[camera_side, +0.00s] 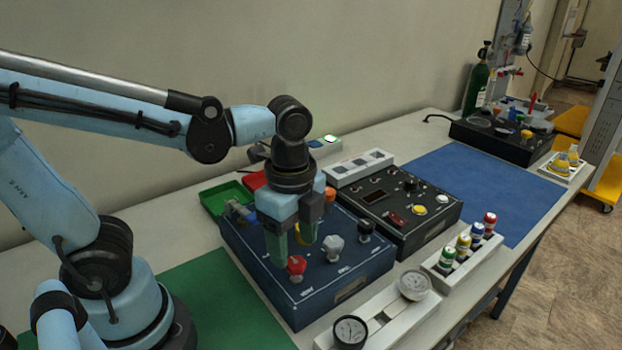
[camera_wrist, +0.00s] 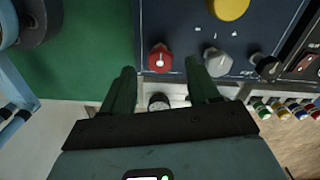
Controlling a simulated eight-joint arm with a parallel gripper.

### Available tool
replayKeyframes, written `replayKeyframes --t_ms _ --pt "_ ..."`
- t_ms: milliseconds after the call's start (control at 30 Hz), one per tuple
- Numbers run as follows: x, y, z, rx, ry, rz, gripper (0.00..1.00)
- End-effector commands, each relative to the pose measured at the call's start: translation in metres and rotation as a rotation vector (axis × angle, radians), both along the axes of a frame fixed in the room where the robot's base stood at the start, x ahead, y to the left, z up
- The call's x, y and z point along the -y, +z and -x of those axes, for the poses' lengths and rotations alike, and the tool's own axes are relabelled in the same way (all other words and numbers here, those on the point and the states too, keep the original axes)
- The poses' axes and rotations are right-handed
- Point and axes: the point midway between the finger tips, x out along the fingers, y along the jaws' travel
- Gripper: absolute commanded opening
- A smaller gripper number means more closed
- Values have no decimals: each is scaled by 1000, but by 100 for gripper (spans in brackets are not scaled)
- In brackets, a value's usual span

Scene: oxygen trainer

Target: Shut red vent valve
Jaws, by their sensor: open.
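The red vent valve (camera_side: 296,267) is a red knob at the front left of the dark blue panel (camera_side: 345,288). In the wrist view the red knob (camera_wrist: 159,60) has a white mark on its face, and it lies between and just beyond my fingertips. My gripper (camera_side: 291,243) points down over the panel, with its green fingers spread apart and nothing between them. In the wrist view my gripper (camera_wrist: 163,76) shows one finger left of the knob and one right of it. The fingertips appear above the knob; contact cannot be told.
A grey knob (camera_side: 333,246) and a black knob (camera_side: 366,230) stand to the right of the red one. An orange-yellow knob (camera_wrist: 230,8) is behind. Round gauges (camera_side: 414,285) and a rack of coloured bottles (camera_side: 463,255) line the front. The blue mat (camera_side: 485,190) is clear.

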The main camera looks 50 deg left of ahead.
Motion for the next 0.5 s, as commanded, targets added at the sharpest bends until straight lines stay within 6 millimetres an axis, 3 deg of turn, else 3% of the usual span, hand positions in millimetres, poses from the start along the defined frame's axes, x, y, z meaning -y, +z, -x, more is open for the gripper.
replayKeyframes --t_ms 500 --pt "0 72 0 0 0 0 60"
